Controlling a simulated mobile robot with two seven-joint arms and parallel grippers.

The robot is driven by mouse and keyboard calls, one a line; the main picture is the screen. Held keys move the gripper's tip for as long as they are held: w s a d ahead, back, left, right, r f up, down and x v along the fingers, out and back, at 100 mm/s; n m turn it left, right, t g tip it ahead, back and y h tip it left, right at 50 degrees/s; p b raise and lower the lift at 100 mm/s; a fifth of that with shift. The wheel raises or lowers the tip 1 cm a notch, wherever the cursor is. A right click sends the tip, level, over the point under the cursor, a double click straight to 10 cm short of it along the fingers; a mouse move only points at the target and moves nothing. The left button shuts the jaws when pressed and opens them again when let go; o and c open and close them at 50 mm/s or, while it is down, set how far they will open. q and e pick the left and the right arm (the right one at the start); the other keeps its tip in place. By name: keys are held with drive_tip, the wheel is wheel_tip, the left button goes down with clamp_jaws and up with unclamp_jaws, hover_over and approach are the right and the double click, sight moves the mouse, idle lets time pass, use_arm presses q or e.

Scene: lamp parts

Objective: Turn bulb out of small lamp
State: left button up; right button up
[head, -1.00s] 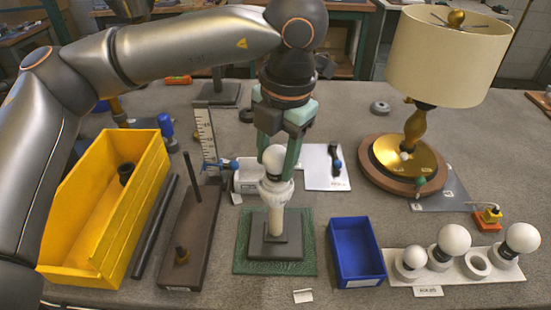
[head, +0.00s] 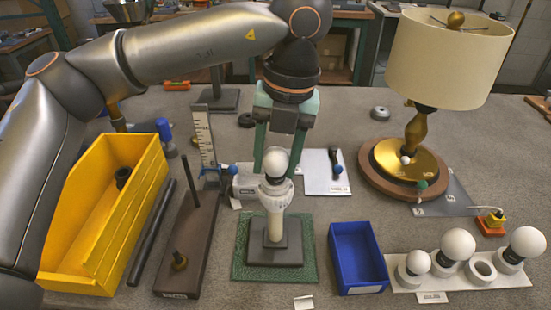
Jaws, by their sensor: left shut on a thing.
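The small lamp (head: 273,225) stands upright on a dark square base on a green mat (head: 240,262). Its round white bulb (head: 276,163) sits in the white socket (head: 276,190) at the top. My left gripper (head: 277,162) points straight down from above, with its two green fingers on either side of the bulb, shut on it. My right gripper is not in view.
A blue bin (head: 357,245) is right of the mat. A white rack (head: 405,283) holds several bulbs and an empty ring (head: 482,266). A large shaded lamp (head: 448,60) stands at the back right. A yellow bin (head: 75,275) and a dark rod stand (head: 190,245) are at left.

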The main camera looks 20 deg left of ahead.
use_arm(q)
drive_tip(key=n, duration=0.2)
drive_tip(key=shift+n+b, duration=0.3)
drive_tip(key=shift+b, duration=0.05)
drive_tip(key=n, duration=0.4)
drive_tip(key=shift+g, duration=0.3)
drive_tip(key=shift+b, duration=0.3)
drive_tip(key=n, duration=0.3)
drive_tip(key=shift+n+h+b, duration=0.35)
drive_tip(key=shift+n+h, duration=0.05)
drive_tip(key=n, duration=0.3)
drive_tip(key=shift+w+r, duration=0.1)
